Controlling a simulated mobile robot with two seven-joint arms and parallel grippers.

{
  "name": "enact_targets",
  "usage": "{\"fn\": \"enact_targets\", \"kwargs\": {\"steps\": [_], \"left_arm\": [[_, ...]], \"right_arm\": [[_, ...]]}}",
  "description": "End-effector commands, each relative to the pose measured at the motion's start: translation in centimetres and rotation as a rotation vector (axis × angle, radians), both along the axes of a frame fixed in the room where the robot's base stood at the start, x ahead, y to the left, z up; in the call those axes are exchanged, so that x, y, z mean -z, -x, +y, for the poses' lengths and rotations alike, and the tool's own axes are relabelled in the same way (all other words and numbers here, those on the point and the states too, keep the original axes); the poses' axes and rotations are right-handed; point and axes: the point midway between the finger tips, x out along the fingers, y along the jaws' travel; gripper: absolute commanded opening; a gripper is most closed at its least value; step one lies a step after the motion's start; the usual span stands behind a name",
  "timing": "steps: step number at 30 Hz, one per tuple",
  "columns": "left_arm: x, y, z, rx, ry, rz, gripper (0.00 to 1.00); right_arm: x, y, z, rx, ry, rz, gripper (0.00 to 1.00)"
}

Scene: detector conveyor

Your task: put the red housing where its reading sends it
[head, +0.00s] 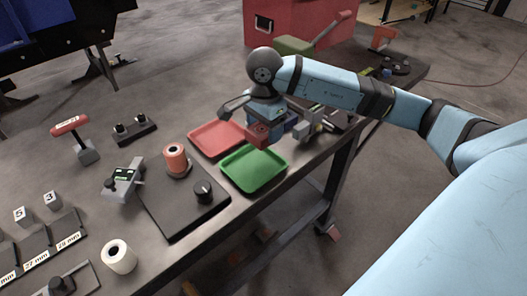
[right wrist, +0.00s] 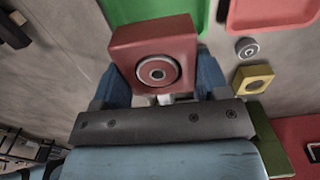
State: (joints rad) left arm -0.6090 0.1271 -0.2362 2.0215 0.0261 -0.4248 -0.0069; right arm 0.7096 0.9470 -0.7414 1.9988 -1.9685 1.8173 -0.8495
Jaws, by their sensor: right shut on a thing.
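The red housing (head: 257,134) is a small red block. In the right wrist view, the housing (right wrist: 127,47) shows a round ringed hole in its face. My right gripper (head: 266,120) is shut on it; its blue fingers (right wrist: 162,78) are on both sides of the block. The housing is held by the far edge of the green tray (head: 241,182), seemingly above the table. The green tray also shows in the right wrist view (right wrist: 128,11). The red tray (head: 203,132) lies to the left of the housing. Both trays look empty. My left gripper is out of view.
A yellow block (right wrist: 253,79) and a grey disc (right wrist: 246,48) lie near the red tray. A red case (head: 290,22) stands behind.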

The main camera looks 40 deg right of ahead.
Motion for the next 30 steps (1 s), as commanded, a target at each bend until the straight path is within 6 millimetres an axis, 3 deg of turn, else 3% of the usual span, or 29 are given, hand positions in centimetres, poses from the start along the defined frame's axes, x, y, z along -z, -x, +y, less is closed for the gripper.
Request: {"fn": "enact_targets", "kwargs": {"steps": [3,13,19,30], "left_arm": [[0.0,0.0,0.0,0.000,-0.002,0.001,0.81],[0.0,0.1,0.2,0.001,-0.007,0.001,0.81],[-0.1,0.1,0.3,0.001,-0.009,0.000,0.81],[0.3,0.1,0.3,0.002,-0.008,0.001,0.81]], "right_arm": [[2.5,0.0,0.0,0.001,-0.001,0.002,0.33],[5.2,0.0,0.0,0.000,-0.001,0.001,0.33],[8.1,0.0,0.0,0.001,-0.001,0.000,0.33],[8.8,-0.1,0.0,0.000,0.000,-0.003,0.33]]}}
